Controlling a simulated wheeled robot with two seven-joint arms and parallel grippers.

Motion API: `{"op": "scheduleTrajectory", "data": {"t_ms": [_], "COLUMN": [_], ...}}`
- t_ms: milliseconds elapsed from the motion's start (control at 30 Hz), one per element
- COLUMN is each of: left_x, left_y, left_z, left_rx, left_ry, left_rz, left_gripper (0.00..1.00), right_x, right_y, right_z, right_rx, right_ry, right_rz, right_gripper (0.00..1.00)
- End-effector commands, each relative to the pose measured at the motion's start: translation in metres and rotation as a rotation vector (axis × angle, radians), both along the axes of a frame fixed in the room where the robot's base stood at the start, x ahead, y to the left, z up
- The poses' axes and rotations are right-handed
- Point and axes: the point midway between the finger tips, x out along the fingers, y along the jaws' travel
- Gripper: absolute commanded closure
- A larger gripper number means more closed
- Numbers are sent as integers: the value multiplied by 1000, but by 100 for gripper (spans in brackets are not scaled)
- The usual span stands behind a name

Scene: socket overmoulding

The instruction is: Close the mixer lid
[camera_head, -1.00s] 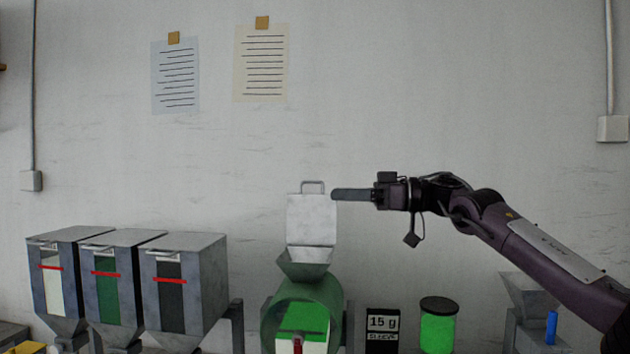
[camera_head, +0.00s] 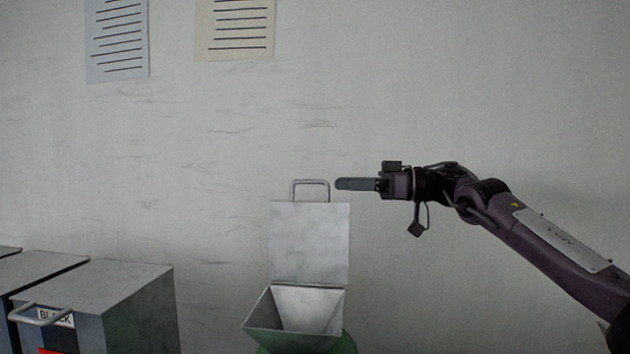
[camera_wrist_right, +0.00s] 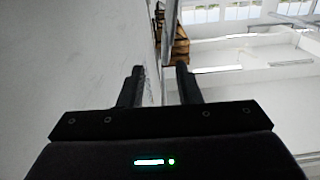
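The mixer lid (camera_head: 310,243) is a grey metal plate standing upright, open, at the back of the mixer's hopper (camera_head: 293,328). Its loop handle (camera_head: 310,182) is on the top edge. The hopper mouth is uncovered, and a bit of the green mixer body (camera_head: 349,343) shows below it. My left gripper is not in view.
The wall behind carries two paper sheets (camera_head: 117,40) (camera_head: 235,28). The space around the lid is free except for my right arm.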

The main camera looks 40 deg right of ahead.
Motion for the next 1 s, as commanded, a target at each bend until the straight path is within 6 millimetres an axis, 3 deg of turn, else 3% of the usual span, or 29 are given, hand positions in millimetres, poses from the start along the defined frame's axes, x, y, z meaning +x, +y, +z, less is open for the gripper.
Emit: {"op": "scheduleTrajectory", "data": {"t_ms": [167,500,933,1000], "left_x": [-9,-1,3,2], "left_y": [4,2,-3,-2], "left_z": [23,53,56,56], "left_rx": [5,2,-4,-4], "left_ry": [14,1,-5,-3], "left_rz": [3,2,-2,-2], "left_gripper": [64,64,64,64], "right_x": [21,52,57,57], "right_y": [17,42,46,46], "right_z": [5,2,0,0], "right_rx": [2,0,1,1], "right_ry": [5,4,1,1], "right_rz": [4,2,1,1], "right_gripper": [69,69,69,77]}}
